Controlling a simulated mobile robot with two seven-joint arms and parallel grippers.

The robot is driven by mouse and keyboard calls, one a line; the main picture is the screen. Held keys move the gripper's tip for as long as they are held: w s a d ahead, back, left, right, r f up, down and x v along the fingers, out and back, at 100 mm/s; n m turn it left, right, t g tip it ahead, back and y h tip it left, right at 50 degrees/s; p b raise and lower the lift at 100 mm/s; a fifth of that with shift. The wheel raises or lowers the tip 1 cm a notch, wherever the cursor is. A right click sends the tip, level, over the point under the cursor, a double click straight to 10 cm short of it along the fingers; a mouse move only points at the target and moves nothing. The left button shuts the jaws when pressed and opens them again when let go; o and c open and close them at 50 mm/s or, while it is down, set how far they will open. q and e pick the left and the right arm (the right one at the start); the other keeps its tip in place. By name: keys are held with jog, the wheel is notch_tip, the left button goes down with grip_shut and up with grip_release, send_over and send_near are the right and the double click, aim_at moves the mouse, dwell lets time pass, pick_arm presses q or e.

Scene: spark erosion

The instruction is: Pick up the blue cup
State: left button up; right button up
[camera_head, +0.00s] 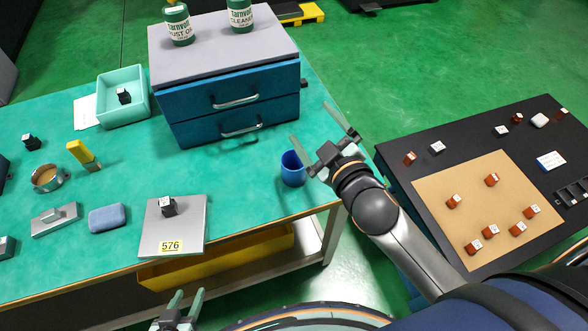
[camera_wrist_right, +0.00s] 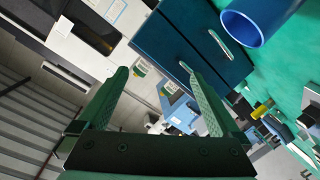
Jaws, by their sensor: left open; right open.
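The blue cup (camera_head: 292,170) stands upright near the right edge of the green table, in front of the blue drawer unit. It also shows, cut off, at the top right of the right wrist view (camera_wrist_right: 246,28). My right gripper (camera_head: 309,121) is open and empty. In the head view it sits just right of the cup, with its fingers reaching up past it and apart from it. In the right wrist view nothing is between its fingers (camera_wrist_right: 160,82). My left gripper (camera_head: 190,292) is open and empty at the bottom, below the table's front edge.
The drawer unit (camera_head: 180,100) carries green-labelled containers (camera_head: 179,24). A metal plate (camera_head: 182,236) with a small dark cube lies left of the cup. A teal bin (camera_head: 110,88) stands farther left. A black table (camera_head: 420,170) with several red cubes is right. Table around the cup is clear.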

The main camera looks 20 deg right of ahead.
jog(key=s+a+r+n+y, duration=0.2)
jog(key=a+r+n+y, duration=1.2)
jog(key=n, duration=0.5)
jog(key=s+a+f+n+g+y, duration=0.25)
jog(key=s+a+n+g, duration=0.2)
jog(key=n+g, duration=0.7)
jog(key=n+g+h, duration=0.2)
jog(key=n+h, duration=0.6)
jog(key=h, duration=0.6)
send_near(290, 166)
jog(key=shift+s+a+f, duration=0.25)
jog(key=shift+a+f, duration=0.1)
jog(key=shift+a, duration=0.15)
jog(key=shift+s+a+f, duration=0.2)
jog(key=shift+a+f, duration=0.15)
jog(key=shift+a, duration=0.15)
jog(key=shift+x, duration=2.95)
jog(key=c, duration=1.3)
jog(key=shift+c, duration=0.2)
